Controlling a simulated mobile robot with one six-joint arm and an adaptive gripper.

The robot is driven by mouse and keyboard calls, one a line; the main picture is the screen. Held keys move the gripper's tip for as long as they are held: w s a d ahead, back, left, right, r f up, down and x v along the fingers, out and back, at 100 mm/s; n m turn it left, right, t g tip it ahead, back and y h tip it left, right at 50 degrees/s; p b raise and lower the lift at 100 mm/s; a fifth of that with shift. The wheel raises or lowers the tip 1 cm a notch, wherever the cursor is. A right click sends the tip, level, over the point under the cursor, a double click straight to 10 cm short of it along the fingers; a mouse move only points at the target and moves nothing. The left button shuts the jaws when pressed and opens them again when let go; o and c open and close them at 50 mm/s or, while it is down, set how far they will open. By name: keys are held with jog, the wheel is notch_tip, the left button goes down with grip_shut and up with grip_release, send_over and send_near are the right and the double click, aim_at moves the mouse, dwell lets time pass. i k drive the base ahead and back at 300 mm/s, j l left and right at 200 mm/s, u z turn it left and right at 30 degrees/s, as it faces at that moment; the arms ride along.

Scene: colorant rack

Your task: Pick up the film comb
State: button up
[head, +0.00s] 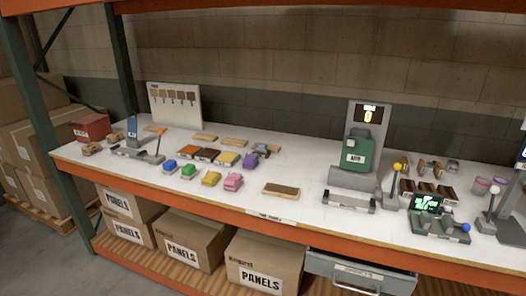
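I cannot tell for sure which thing is the film comb. A flat tan piece with a dark top (281,189) lies alone near the front edge of the white bench, left of the grey bar (348,201). Several small brown tags hang on a pale upright board (175,104) at the back left. My gripper is not in view.
Coloured blocks, such as the pink one (233,182), sit in the middle-left of the white bench top (110,166). A green machine (358,154) stands right of centre. Levers and a green-screen device (427,204) crowd the right. An open drawer (358,271) juts out below.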

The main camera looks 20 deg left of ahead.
aim_at(262, 148)
jog(key=i+j, duration=0.25)
jog(key=j, duration=0.2)
jog(key=i+j, duration=0.25)
jog(key=j, duration=0.15)
jog(key=i+j, duration=0.25)
jog(key=j, duration=0.2)
jog(key=i+j, duration=0.55)
jog(key=j, duration=0.3)
jog(key=i+j, duration=0.25)
jog(key=j, duration=0.2)
jog(key=i+j, duration=0.25)
jog(key=j, duration=0.15)
